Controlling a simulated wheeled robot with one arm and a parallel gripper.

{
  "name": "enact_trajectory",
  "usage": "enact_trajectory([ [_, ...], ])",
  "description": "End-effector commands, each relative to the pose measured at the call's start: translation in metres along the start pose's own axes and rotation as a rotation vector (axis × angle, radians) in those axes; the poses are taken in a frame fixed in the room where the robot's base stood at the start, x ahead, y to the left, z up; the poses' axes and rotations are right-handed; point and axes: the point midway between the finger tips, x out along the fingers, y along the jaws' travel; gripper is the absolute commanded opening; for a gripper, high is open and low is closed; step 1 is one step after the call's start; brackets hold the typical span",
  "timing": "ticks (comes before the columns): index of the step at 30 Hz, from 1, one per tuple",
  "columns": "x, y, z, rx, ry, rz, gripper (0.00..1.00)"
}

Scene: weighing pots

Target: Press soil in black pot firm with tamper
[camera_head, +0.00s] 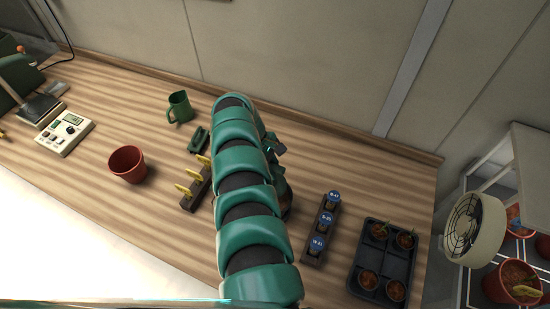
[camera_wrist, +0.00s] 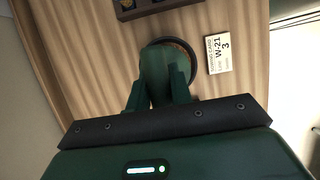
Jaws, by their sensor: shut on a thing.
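In the wrist view my gripper (camera_wrist: 160,88) is shut on a green, rounded thing that looks like the tamper (camera_wrist: 157,62). The dark round rim of the black pot (camera_wrist: 194,58) shows behind and around the tamper's far end. The tamper appears to be over or in the pot; I cannot tell whether it touches the soil. In the head view my arm covers most of the gripper, the tamper and the pot.
A label card (camera_wrist: 218,54) lies right of the pot. In the head view are a red pot (camera_head: 128,165), a green mug (camera_head: 180,107), a meter (camera_head: 65,133), a rack with yellow tags (camera_head: 190,192), a rack with blue-topped items (camera_head: 320,228) and a seedling tray (camera_head: 372,292). A fan (camera_head: 474,231) stands right.

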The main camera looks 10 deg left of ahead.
Motion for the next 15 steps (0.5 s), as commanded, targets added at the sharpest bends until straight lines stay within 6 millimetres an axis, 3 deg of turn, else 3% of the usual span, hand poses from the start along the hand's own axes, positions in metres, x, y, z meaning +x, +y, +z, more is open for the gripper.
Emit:
enact_trajectory([
  [15,0.04,-0.001,-0.017,0.0,0.0,-0.001,0.0],
])
